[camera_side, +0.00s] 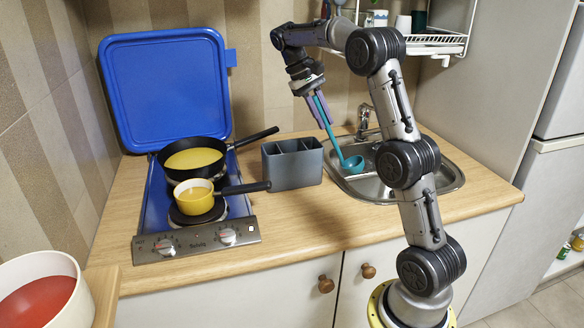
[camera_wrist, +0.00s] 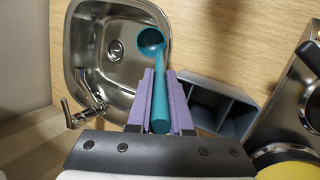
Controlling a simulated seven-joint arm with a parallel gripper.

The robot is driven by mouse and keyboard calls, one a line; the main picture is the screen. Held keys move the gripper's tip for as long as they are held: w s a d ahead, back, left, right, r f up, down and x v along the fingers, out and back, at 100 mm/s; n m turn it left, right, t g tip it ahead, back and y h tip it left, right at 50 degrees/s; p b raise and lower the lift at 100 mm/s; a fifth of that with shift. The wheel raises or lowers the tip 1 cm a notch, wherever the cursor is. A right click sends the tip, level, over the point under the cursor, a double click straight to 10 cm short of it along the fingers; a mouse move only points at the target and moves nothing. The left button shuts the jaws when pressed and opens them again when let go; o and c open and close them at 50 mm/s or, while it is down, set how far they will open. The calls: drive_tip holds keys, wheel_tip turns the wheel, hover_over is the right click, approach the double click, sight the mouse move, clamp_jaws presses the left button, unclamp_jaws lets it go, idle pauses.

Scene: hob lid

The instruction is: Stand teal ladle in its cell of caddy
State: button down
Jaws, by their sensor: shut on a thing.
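The teal ladle (camera_side: 353,163) hangs bowl down from my gripper (camera_side: 321,112), slightly tilted, over the left part of the sink. In the wrist view the ladle (camera_wrist: 151,42) lies between the purple fingers of my gripper (camera_wrist: 160,100), which are shut on its handle. The grey caddy (camera_side: 292,170) stands on the counter just left of the sink, with its cells open at the top. The caddy also shows in the wrist view (camera_wrist: 236,119), right of the fingers. The ladle is outside the caddy and apart from it. The cell floors are hidden in the side view.
The steel sink (camera_side: 437,185) with its tap (camera_side: 364,118) lies right of the caddy. Left of it, the hob holds a black frying pan (camera_side: 165,172) and a yellow saucepan (camera_side: 193,203), handles pointing towards the caddy. The blue lid (camera_side: 165,85) stands raised. The front counter is clear.

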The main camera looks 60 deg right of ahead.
drive_tip(key=shift+r, duration=0.1)
drive_tip(key=w+a+r+m+t, duration=0.1)
drive_tip(key=w+a+r+t, duration=0.35)
drive_tip(key=a+r, duration=0.5)
drive_tip(key=w+d+f+t, duration=0.2)
drive_tip(key=d+f, duration=0.3)
drive_tip(key=f, duration=0.2)
drive_tip(key=shift+w+d+y, duration=0.2)
drive_tip(key=shift+w+y, duration=0.1)
drive_tip(key=shift+y, duration=0.1)
idle(0.6)
drive_tip(key=shift+f+t, duration=0.15)
drive_tip(key=shift+t, duration=0.1)
drive_tip(key=c, duration=0.8)
unclamp_jaws()
drive_tip(key=shift+o, duration=0.2)
